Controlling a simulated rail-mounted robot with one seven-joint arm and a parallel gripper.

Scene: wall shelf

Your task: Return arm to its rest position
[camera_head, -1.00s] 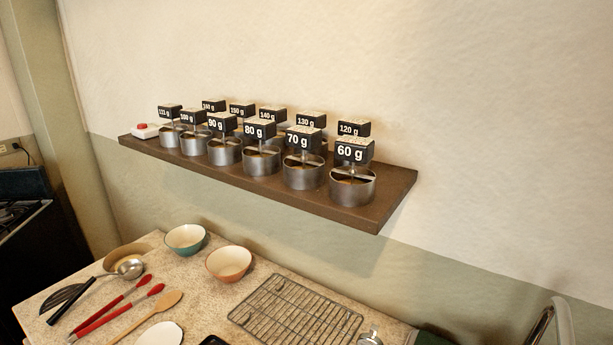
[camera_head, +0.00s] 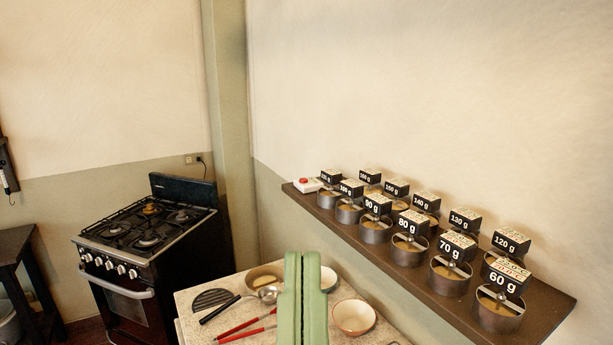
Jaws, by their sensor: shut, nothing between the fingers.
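My gripper (camera_head: 303,262) rises from the bottom edge of the head view, seen as two pale green fingers side by side, pointing up. It is shut and nothing shows between the fingers. It stands in front of the worktop and hides part of it, to the left of the wall shelf and apart from it in the picture. The rest of my arm is below the picture's edge.
A speckled worktop (camera_head: 190,309) below carries utensils and an orange bowl (camera_head: 354,317). A black stove (camera_head: 150,255) stands at left.

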